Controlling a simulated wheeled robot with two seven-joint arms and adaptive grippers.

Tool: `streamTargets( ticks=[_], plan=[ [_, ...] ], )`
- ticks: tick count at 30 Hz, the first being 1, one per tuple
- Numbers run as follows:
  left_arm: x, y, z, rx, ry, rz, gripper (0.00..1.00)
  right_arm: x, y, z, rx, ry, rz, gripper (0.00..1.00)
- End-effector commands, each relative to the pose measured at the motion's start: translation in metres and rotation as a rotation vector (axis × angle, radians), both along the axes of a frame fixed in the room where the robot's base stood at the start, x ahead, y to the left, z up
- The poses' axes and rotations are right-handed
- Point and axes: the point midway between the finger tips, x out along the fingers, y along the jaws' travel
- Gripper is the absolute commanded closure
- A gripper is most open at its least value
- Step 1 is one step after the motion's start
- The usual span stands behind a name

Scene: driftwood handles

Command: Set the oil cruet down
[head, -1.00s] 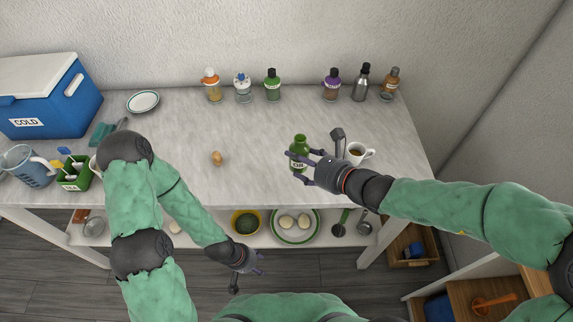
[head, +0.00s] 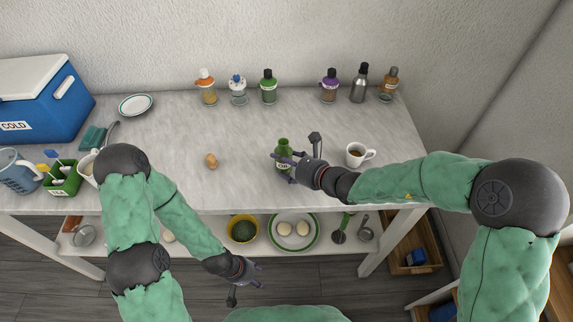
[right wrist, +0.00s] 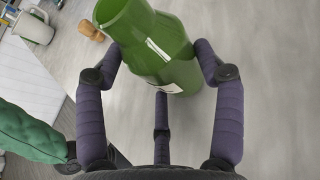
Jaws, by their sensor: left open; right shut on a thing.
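The oil cruet (head: 283,152) is a green bottle with a pale label, upright at the front middle-right of the counter in the head view. My right gripper (head: 284,163) is shut around it from the right. The right wrist view shows the cruet (right wrist: 160,45) between the purple fingers; whether its base touches the counter is hard to tell. My left gripper (head: 250,284) is open and empty, low in front of the counter's edge.
A cork-coloured stopper (head: 211,161) stands left of the cruet, and a white cup (head: 359,154) of brown liquid stands to its right. Several bottles (head: 268,88) line the back. The middle of the counter (head: 180,130) is mostly clear. A blue cooler (head: 42,100) is at the left.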

Motion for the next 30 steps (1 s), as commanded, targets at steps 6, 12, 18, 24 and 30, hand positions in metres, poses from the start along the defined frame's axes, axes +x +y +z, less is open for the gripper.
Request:
streamTargets(
  ticks=[6, 12, 18, 24, 30],
  plan=[
    [0.0000, 0.0000, -0.0013, 0.000, 0.000, 0.000, 0.47, 0.0008, -0.0004, -0.0024, 0.001, -0.003, -0.001, 0.71],
    [0.0000, 0.0000, -0.0052, 0.000, 0.000, 0.000, 0.47, 0.0007, -0.0005, -0.0061, 0.001, -0.003, -0.001, 0.71],
    [0.0000, 0.0000, -0.0047, 0.000, 0.000, 0.000, 0.47, 0.0004, -0.0005, -0.0063, 0.001, -0.002, -0.001, 0.21],
    [-0.0001, 0.0000, -0.0045, 0.000, 0.000, 0.000, 0.47, 0.0002, -0.0005, -0.0061, 0.000, -0.001, -0.001, 0.21],
    [0.0000, 0.0000, 0.0024, 0.000, 0.000, 0.000, 0.47, -0.0039, -0.0062, 0.0017, 0.001, -0.002, -0.004, 0.21]
  ],
)
